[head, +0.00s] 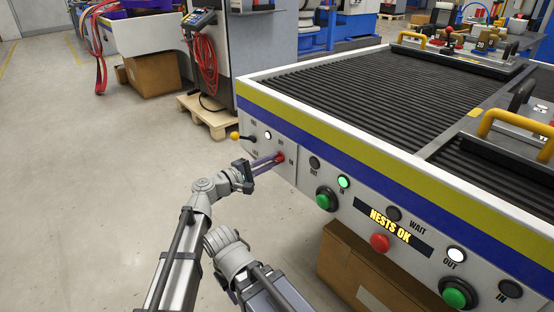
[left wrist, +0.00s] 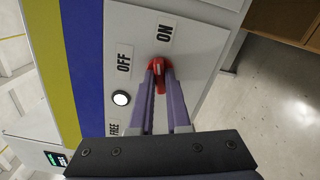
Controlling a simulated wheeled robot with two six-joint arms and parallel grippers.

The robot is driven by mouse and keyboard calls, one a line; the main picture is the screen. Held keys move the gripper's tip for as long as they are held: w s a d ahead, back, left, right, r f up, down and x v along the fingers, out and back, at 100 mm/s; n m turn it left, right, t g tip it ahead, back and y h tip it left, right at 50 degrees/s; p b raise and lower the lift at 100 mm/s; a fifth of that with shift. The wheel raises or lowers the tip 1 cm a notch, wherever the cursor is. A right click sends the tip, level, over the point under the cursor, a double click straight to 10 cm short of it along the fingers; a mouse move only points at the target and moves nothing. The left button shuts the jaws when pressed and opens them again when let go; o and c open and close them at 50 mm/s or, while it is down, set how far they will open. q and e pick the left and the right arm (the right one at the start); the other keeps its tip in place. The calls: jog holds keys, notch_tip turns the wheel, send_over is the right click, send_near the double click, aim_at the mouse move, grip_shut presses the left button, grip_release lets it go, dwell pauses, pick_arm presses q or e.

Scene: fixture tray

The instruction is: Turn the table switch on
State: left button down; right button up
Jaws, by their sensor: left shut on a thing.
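The table switch is a red knob (head: 281,158) on the white front panel of the table, near its left corner. It also shows in the left wrist view (left wrist: 161,63), close to an ON label (left wrist: 165,33) and an OFF label (left wrist: 124,61). My left gripper (head: 277,160) reaches the panel, and its purple fingers (left wrist: 160,75) are shut on the red knob from both sides. The fingers hide part of the knob, so its exact setting is hard to tell. My right gripper is not in view.
A lit white lamp (left wrist: 121,98) sits beside the switch. A yellow-tipped lever (head: 236,136) is to its left in the head view. Green buttons (head: 323,201), a red button (head: 380,242) and a NESTS OK display (head: 391,225) are to its right. A cardboard box (head: 350,262) stands below.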

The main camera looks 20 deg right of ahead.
pick_arm(q)
jog(key=shift+m, duration=1.5)
jog(key=c, duration=0.9)
grip_release()
jog(key=shift+s+a, duration=0.1)
jog(key=shift+a, duration=0.05)
jog(key=v, duration=0.4)
jog(key=shift+s+a, duration=0.1)
jog(key=shift+a, duration=0.25)
